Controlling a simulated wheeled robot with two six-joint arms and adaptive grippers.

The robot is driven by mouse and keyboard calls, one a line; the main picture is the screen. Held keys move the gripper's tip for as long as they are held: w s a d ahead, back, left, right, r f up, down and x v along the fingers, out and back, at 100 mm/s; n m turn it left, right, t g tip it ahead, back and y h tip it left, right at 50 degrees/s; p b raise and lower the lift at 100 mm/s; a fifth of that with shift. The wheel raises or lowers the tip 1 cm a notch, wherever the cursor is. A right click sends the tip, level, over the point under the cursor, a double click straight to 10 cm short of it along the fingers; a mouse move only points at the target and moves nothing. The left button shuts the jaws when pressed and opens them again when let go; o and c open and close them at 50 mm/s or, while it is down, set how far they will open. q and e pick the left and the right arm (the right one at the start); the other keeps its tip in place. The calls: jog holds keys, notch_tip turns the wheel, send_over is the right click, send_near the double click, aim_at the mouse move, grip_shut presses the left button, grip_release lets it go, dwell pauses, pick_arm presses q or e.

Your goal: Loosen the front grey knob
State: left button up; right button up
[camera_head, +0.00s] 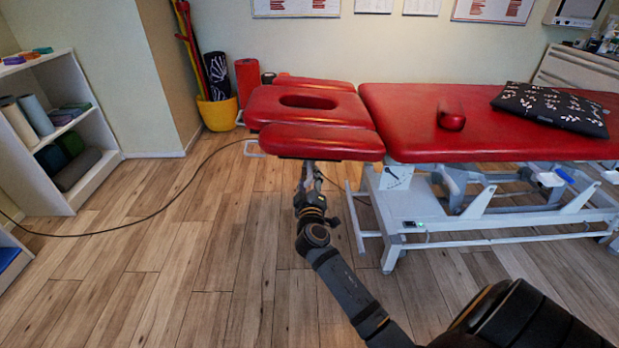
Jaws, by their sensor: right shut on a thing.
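A red treatment table (430,140) stands on a white frame, with a head section (262,104) that has an oval face hole and a red pad on each side. My right gripper (309,182) reaches in from the lower right and is under the front side pad (320,142), by the bracket below it. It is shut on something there. The grey knob cannot be made out; the gripper and the pad hide that spot. My left gripper is not in view.
A small red object (451,120) and a black patterned cushion (550,107) lie on the table. A yellow bucket (218,112) with rolls stands behind. A white shelf (55,130) is at the left. A black cable (150,215) crosses the otherwise clear wooden floor.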

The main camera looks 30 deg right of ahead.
jog(key=n+p, duration=0.1)
jog(key=n, duration=0.2)
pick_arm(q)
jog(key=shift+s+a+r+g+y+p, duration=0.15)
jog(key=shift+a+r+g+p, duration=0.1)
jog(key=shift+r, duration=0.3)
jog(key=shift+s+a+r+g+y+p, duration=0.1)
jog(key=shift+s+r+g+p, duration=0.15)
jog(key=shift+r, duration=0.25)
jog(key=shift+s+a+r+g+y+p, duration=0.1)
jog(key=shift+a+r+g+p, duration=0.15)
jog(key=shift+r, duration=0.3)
pick_arm(e)
jog(key=shift+f+n, duration=0.15)
jog(key=shift+n, duration=1.75)
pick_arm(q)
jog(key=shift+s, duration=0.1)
pick_arm(e)
jog(key=o, duration=1.2)
